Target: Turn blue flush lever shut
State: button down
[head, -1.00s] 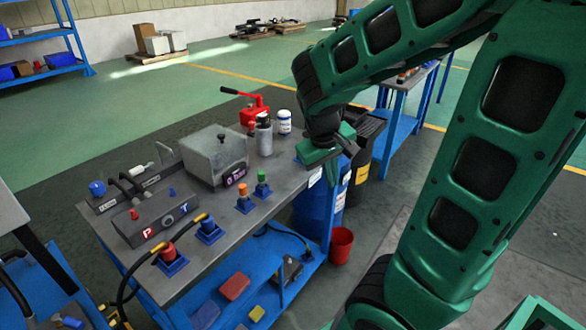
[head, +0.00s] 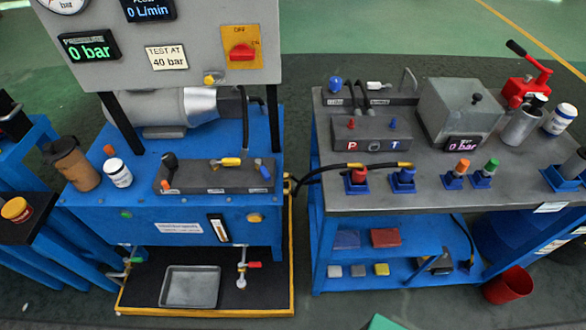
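A small blue lever (head: 264,171), which looks like the flush lever, is at the right end of a dark grey valve block (head: 205,180) on the blue power unit (head: 180,218). It appears to slant, but it is too small to tell whether it is open or shut. My gripper is out of view; only a green tip of what looks like my arm shows at the bottom edge.
A panel with a red switch (head: 241,50) and displays rises behind the block. A brown cup (head: 75,165) and white jar (head: 118,172) stand to its left. A drip tray (head: 190,287) and red-handled tap (head: 248,265) are below. The grey-topped bench (head: 430,198) stands right.

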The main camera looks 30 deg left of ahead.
aim_at(265, 173)
jog(key=z, duration=0.4)
jog(key=k, duration=1.15)
jog(key=u, duration=1.55)
jog(key=i, duration=1)
jog(key=z, duration=0.1)
